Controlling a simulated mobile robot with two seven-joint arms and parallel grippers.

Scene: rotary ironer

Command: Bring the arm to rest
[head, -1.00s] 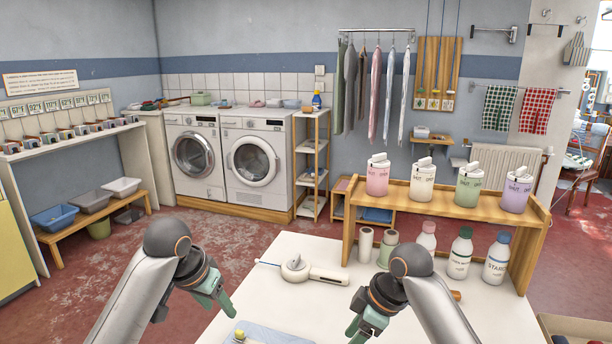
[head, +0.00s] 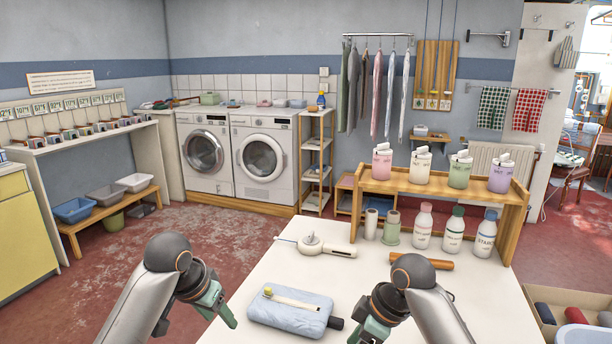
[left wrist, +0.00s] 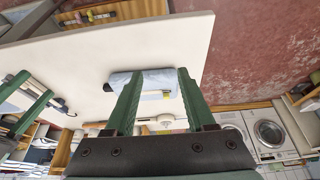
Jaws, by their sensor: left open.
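My left gripper (head: 222,312) is open and empty at the front left edge of the white table (head: 400,285). In the left wrist view its two green fingers (left wrist: 160,74) stand apart. A light-blue padded block (head: 290,312) with a yellow-tipped strip on it lies on the table. It shows beyond and between the fingers in the wrist view, and I cannot see contact. My right gripper (head: 368,335) hangs at the table's front, partly cut off by the lower picture edge. In the left wrist view its fingers (left wrist: 24,97) look apart with nothing between them.
A white tool with a round body (head: 312,243) lies farther back. A wooden shelf (head: 440,187) carries several canisters, with bottles beneath it. A wooden roller (head: 420,261) lies before them. A box of rolls (head: 545,310) is at the right.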

